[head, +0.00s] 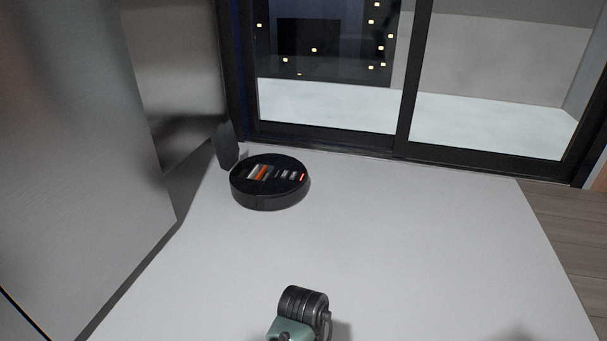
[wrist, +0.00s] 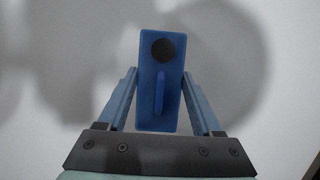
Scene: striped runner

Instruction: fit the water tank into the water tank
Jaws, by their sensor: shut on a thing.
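The water tank, a blue upright block (wrist: 147,112) with a black round cap and a raised blue bar on its face, is between the two blue fingers of my gripper (wrist: 159,74) in the wrist view. My gripper is shut on it, and the tank extends beyond the fingertips. A black round robot vacuum (head: 262,201) sits on the white floor in the head view, well beyond my arm. Its top shows orange and white markings and a small red light. No second water tank can be made out. The fingers and tank are out of sight in the head view.
A dark upright piece (head: 227,146), perhaps a dock, stands just behind the vacuum at left. A metallic cabinet (head: 75,150) borders the left side. Black-framed glass doors (head: 330,65) close off the back. The pale floor (head: 400,240) to the right is clear.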

